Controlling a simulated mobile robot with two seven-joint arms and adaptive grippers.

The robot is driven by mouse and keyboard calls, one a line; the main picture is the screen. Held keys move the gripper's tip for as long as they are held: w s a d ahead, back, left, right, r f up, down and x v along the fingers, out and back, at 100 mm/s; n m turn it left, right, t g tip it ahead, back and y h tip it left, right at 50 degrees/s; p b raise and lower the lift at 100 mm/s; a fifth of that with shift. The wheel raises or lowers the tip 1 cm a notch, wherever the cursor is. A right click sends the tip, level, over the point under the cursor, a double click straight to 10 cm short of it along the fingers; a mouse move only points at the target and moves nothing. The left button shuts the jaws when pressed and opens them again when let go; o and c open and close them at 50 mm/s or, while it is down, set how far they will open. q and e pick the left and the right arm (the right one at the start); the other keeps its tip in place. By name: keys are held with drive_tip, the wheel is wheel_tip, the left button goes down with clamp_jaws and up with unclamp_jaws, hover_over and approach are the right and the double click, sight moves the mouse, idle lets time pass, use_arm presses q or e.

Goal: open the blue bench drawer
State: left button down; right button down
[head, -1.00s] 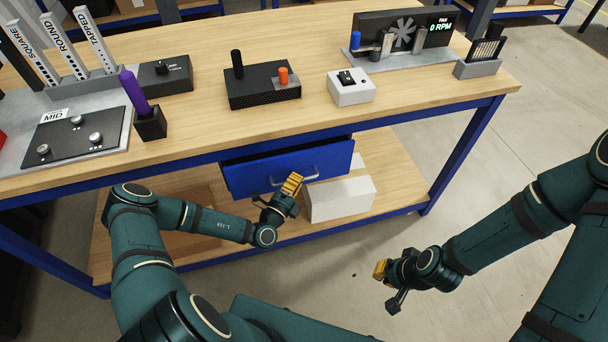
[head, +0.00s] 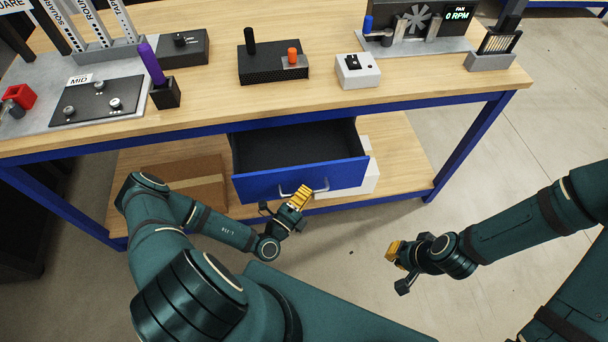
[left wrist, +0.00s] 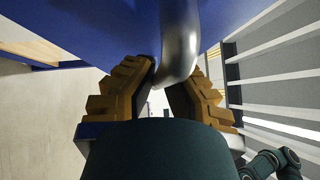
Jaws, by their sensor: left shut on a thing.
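The blue bench drawer (head: 285,183) hangs under the bench top and stands well open, its dark inside (head: 295,147) showing and looking empty. A silver bar handle (head: 318,186) is on its front. My left gripper (head: 301,193) is at the handle, shut on it. In the left wrist view the yellow fingers (left wrist: 163,88) are on either side of the metal handle (left wrist: 180,45), against the blue drawer front (left wrist: 90,28). My right gripper (head: 394,250) is out over the floor to the right, away from the bench; its finger gap is too small to read.
The bench top (head: 215,98) carries a black box with an orange knob (head: 272,63), a white switch box (head: 357,71), a purple-handled tool (head: 152,64) and a fan unit (head: 415,30). A white box (head: 371,178) and a brown carton (head: 198,180) sit on the lower shelf.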

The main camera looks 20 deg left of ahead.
use_arm(q)
drive_tip(key=s+d+p, duration=0.1)
drive_tip(key=s+d, duration=0.3)
drive_tip(key=s, duration=0.2)
drive_tip(key=shift+s+d, duration=0.25)
drive_tip(key=shift+d, duration=0.15)
drive_tip(key=shift+r, duration=0.1)
drive_tip(key=c, duration=1)
unclamp_jaws()
drive_tip(key=shift+s+a, duration=0.1)
drive_tip(key=shift+a, duration=0.05)
drive_tip(key=v, duration=1.1)
drive_tip(key=shift+s, duration=0.4)
